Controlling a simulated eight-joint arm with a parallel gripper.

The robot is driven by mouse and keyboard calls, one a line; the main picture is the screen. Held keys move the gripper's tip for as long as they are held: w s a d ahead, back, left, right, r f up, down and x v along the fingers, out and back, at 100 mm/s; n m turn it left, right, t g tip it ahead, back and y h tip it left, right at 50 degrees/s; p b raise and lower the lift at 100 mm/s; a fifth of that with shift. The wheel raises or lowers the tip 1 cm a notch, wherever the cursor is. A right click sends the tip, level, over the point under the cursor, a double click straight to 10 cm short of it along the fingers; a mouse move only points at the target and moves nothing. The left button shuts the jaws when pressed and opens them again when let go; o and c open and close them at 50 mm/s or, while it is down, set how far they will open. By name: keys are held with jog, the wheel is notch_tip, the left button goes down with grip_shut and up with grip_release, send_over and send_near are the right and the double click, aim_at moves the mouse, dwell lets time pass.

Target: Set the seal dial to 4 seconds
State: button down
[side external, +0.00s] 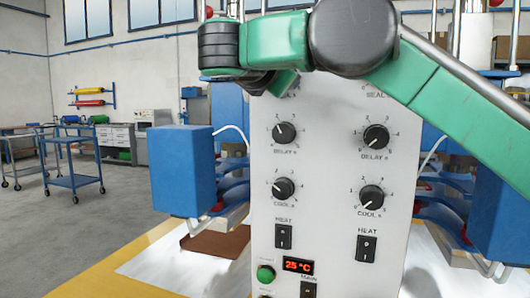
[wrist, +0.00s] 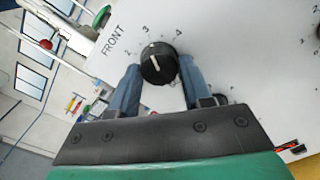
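The seal dial (wrist: 158,63) is a round black knob with a white pointer line, on the white panel (side external: 325,160). In the wrist view the pointer is up and slightly left, close to the 3; the 4 is to its right. My gripper (wrist: 160,72) has one blue finger on each side of the knob, and both appear to touch it. In the side view my arm covers the top of the panel, and the seal dial and fingertips are hidden. A SEAL label shows partly beneath the arm.
Below are the left delay dial (side external: 284,133), right delay dial (side external: 376,137), left cool dial (side external: 284,188) and right cool dial (side external: 372,198). Heat switches and a red 25 °C display (side external: 298,265) sit lower. A blue block (side external: 182,170) stands left of the panel.

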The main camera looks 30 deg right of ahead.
jog(key=shift+m, duration=0.4)
jog(key=m, duration=0.9)
jog(key=shift+r+m, duration=0.1)
jog(key=shift+m, duration=0.3)
jog(key=shift+a, duration=0.1)
dwell(0.4)
jog(key=shift+c, duration=2)
grip_release()
jog(key=v, duration=0.5)
jog(key=shift+s+a, duration=0.2)
